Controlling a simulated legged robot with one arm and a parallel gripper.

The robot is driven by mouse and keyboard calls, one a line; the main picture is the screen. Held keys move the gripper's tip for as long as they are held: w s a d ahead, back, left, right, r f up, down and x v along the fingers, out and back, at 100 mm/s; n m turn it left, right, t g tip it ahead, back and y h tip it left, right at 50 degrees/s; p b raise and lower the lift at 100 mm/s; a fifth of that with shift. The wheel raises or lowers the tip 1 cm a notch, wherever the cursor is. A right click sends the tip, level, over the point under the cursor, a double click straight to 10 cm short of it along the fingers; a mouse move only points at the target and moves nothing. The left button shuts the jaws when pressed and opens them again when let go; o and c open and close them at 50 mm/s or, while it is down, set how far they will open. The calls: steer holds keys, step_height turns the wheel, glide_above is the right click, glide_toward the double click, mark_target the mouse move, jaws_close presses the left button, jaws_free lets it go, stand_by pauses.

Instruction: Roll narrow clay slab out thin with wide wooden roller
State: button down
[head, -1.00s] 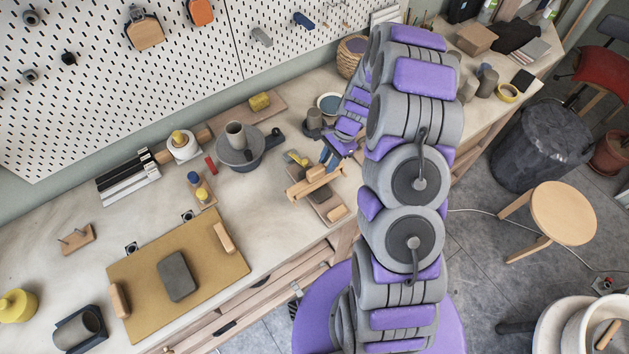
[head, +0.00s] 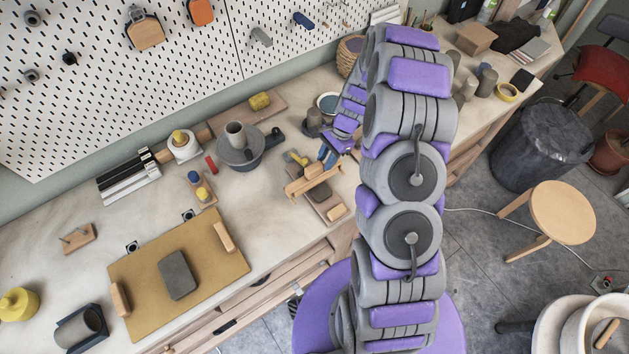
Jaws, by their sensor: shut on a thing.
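My gripper (head: 332,160) reaches over the right part of the bench and is shut on a wooden roller (head: 305,183). Its fingertips are small and partly hidden by my arm. The roller lies crosswise over a narrow grey slab (head: 325,194), covering part of it. I cannot tell whether roller and slab touch. A wooden strip (head: 337,212) lies at the slab's near end. Another grey clay slab (head: 177,274) lies flat on a tan board (head: 209,290) at the left, between two wooden pieces (head: 120,299) (head: 224,237).
A grey pan-like vessel (head: 240,155) with a cup stands behind and left of the roller. A blue-topped bowl (head: 329,103) and dark pot (head: 314,120) stand behind my gripper. A yellow pot (head: 17,304) is far left. Bare bench lies between the tan board and roller.

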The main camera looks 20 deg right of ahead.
steer(key=w, duration=0.2)
steer(key=shift+w+a+p, duration=0.3)
steer(key=shift+a, duration=0.1)
steer(key=shift+f, duration=0.1)
stand_by(1.2)
steer(key=shift+s, duration=0.15)
steer(key=shift+s+d+p, duration=0.1)
steer(key=shift+s+d, duration=0.15)
steer(key=shift+s, duration=0.45)
steer(key=shift+s+d+p, duration=0.15)
steer(key=shift+s+d, duration=0.05)
steer(key=shift+s, duration=0.45)
steer(key=shift+s+d+p, duration=0.1)
steer(key=shift+s+d, duration=0.15)
steer(key=shift+s, duration=0.45)
steer(key=s, duration=0.1)
steer(key=s+d, duration=0.1)
steer(key=s, duration=0.1)
